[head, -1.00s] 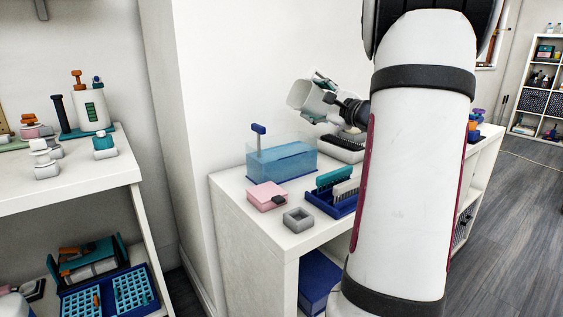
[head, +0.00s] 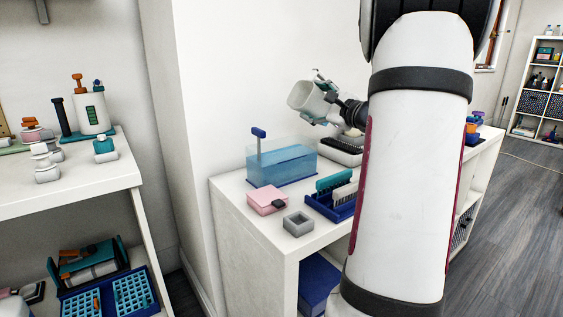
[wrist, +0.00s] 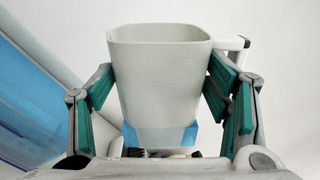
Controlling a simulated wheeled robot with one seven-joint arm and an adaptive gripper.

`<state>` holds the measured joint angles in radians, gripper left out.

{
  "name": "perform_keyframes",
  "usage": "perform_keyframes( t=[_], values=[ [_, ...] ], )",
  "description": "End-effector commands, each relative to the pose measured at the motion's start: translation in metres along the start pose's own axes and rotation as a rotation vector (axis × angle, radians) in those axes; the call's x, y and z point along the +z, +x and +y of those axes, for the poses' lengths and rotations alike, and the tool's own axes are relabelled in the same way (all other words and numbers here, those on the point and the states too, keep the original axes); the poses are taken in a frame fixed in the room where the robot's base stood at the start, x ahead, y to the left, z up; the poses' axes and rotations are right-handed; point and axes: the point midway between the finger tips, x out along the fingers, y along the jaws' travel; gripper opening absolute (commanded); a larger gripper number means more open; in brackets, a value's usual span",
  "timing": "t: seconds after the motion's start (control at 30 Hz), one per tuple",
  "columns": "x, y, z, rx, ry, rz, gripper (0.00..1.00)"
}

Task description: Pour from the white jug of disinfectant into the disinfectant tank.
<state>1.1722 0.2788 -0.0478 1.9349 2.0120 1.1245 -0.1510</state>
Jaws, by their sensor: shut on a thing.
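The white jug (head: 308,99) is held in the air above the disinfectant tank, tilted with its mouth toward the left. My gripper (wrist: 160,88) is shut on it, with teal pads against both sides of the jug (wrist: 160,70) in the wrist view. The jug's handle shows at its right side there. The clear disinfectant tank (head: 282,165) stands on the white counter and holds blue liquid. The blue tank also shows tilted at the left of the wrist view (wrist: 35,95). No stream is visible between jug and tank, and the jug's inside is hidden.
A pink box (head: 266,200), a small grey open box (head: 298,223) and a blue tray of brushes (head: 322,206) stand in front of the tank. A dark-topped white tray (head: 340,152) is behind it. My arm blocks the counter's right part.

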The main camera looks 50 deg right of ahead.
Motion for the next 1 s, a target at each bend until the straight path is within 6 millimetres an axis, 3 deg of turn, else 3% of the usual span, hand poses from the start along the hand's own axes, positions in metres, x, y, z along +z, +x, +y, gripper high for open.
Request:
perform_keyframes(
  t=[0.13,0.6,1.0],
  values=[
    [0.007,0.001,-0.015,-0.002,0.105,0.003,0.30],
    [0.008,0.001,-0.016,-0.001,0.179,0.006,0.30],
    [0.013,0.001,-0.021,-0.001,0.556,0.025,0.30]
  ],
)
